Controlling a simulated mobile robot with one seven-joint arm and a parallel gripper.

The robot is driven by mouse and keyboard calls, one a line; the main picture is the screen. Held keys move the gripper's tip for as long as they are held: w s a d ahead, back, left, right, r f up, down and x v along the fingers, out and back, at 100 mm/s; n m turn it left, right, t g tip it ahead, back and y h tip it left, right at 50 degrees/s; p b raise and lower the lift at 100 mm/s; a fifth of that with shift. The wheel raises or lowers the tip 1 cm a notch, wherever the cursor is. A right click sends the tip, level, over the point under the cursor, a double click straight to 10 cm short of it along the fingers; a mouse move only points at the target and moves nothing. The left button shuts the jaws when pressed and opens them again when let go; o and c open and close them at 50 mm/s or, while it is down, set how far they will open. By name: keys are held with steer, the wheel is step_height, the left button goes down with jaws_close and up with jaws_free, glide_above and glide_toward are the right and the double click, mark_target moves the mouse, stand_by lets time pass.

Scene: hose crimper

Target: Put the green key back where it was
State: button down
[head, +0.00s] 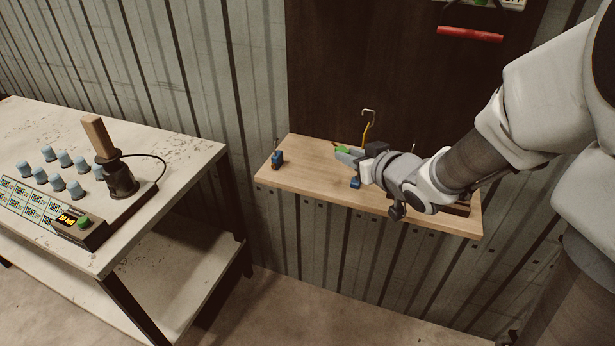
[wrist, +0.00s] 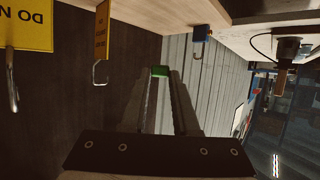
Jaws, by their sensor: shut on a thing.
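The green key (head: 342,149) is held at the tips of my gripper (head: 350,156), above the wooden shelf. In the wrist view the green piece (wrist: 159,71) sits between the ends of the two long fingers, which are shut on it. The rest of the key is hidden or too small to make out. A metal hook (head: 369,112) with a yellow tag (head: 366,133) is on the dark board just behind my gripper. The wrist view shows a hook (wrist: 100,73) under a yellow tag (wrist: 103,30), apart from the key.
The wooden shelf (head: 310,162) bears a blue item (head: 277,158) at its left end. Another blue piece (head: 355,182) is by its front edge, below my gripper. A red-handled item (head: 470,34) is high on the dark board (head: 330,60). The white table (head: 185,150) stands left.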

steer(key=b, duration=0.4)
glide_above(312, 179)
step_height(312, 179, down, 7)
steer(key=shift+s+r, duration=0.15)
steer(key=shift+r, duration=0.05)
steer(key=shift+f+b, duration=0.65)
steer(key=shift+f, duration=1.3)
steer(key=shift+f, duration=0.15)
steer(key=shift+f, duration=0.15)
steer(key=c, duration=0.7)
jaws_free()
steer(key=shift+r, duration=0.2)
